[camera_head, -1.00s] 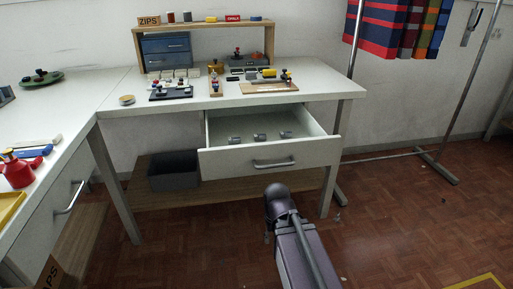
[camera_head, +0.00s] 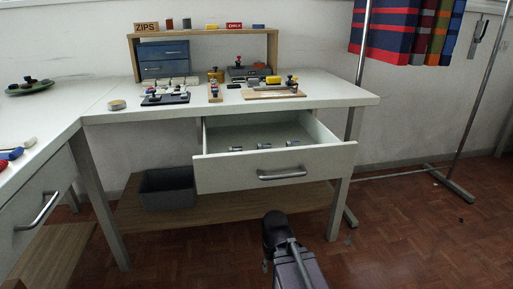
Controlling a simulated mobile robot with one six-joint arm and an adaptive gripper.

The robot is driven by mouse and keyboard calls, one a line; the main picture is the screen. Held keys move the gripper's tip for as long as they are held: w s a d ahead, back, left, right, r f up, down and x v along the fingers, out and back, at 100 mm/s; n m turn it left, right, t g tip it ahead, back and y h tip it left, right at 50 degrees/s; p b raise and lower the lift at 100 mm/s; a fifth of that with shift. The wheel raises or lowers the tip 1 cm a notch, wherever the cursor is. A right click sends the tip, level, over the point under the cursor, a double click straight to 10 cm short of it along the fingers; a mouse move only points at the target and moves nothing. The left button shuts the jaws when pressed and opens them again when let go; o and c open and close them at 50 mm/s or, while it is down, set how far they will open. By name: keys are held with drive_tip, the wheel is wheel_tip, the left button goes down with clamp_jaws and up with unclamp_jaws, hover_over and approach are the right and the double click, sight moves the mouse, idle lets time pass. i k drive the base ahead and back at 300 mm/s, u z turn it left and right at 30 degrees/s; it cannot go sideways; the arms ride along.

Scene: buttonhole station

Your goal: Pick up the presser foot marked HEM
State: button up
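Several small grey metal parts lie in a row in the open drawer (camera_head: 225,172) under the white table. They look like presser feet: one at the left (camera_head: 235,149), one in the middle (camera_head: 264,146) and one at the right (camera_head: 292,143). They are too small for me to read any marking, so I cannot tell which is HEM. The drawer front partly hides them. My arm shows at the bottom centre, in front of and below the drawer. The fingers of my gripper cannot be made out.
The white table (camera_head: 350,96) carries small fixtures and a wooden shelf (camera_head: 205,34) with blue drawers (camera_head: 164,59). A grey bin (camera_head: 168,192) stands on the lower shelf. Another table with a drawer (camera_head: 42,205) is at the left. A cloth rack is at the right.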

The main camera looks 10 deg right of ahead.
sight(294, 143)
drive_tip(key=i, duration=1.25)
